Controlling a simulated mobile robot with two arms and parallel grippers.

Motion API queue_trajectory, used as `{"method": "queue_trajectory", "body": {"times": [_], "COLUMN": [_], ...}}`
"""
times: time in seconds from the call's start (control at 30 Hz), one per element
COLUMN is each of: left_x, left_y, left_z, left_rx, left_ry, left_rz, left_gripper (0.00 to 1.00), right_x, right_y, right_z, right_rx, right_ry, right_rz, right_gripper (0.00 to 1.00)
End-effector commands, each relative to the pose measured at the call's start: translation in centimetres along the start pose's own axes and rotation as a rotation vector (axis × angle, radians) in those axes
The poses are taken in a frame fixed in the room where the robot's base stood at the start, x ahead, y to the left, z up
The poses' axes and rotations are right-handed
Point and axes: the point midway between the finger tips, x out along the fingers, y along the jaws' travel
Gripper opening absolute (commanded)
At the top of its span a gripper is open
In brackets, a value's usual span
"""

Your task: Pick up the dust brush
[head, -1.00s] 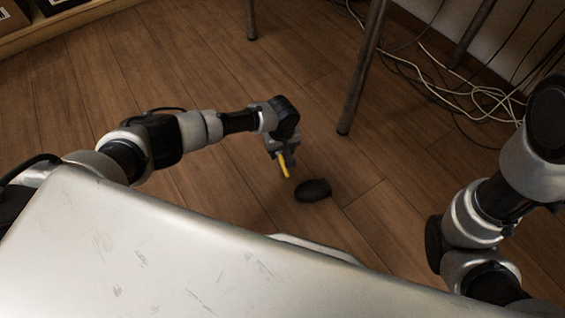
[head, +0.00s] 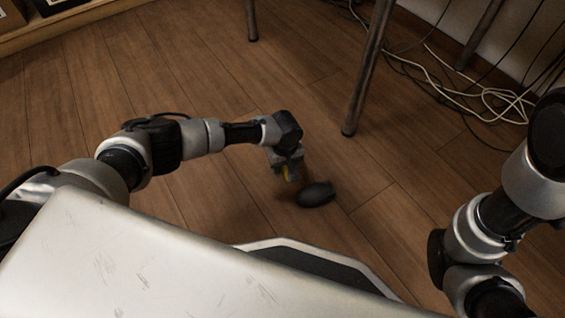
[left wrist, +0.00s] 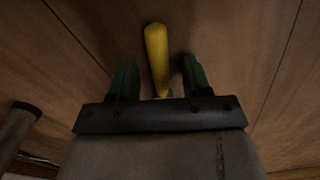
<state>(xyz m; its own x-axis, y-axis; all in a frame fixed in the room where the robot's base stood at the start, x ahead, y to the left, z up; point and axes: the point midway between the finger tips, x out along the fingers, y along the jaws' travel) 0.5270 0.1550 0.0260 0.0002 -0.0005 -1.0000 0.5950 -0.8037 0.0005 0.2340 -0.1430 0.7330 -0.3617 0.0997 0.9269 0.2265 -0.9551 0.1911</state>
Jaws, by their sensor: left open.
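The dust brush shows as a yellow handle (left wrist: 156,58) in the left wrist view, pointing away between my left gripper's fingers. Its other end is hidden behind the gripper body. My left gripper (left wrist: 154,78) is open, with one green finger on each side of the handle and a gap to both.
A dark rounded object (head: 315,194) lies on the floor just right of my left gripper. A table leg (head: 367,75) stands beyond it. Loose cables (head: 480,101) lie by the wall at upper right. Floor to the left is clear.

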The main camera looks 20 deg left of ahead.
Motion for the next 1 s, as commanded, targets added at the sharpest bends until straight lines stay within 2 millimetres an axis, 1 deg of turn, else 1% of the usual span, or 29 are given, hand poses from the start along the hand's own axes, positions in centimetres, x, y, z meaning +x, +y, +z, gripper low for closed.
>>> {"method": "queue_trajectory", "body": {"times": [0.03,0.07,0.3,0.37,1.0], "left_x": [-0.03,-0.02,-0.01,0.00,0.04], "left_y": [-0.02,-0.02,-0.02,-0.03,-0.02], "left_z": [-0.01,-0.01,0.00,0.00,0.04], "left_rx": [0.000,0.000,0.000,0.000,0.001], "left_ry": [0.000,0.000,0.000,0.000,-0.001], "left_rz": [0.000,0.000,-0.001,-0.001,-0.001], "left_gripper": [0.49,0.46,0.09,0.00,0.00], "right_x": [0.03,0.03,0.03,0.03,0.03], "right_y": [0.01,0.02,0.03,0.03,0.05], "right_z": [0.00,0.00,-0.02,-0.02,-0.05], "right_rx": [0.000,0.000,-0.001,-0.001,-0.001], "right_ry": [0.000,0.000,0.001,0.001,0.001], "right_rz": [0.000,0.001,0.001,0.001,0.001], "right_gripper": [0.65,0.65,0.65,0.65,0.65]}}
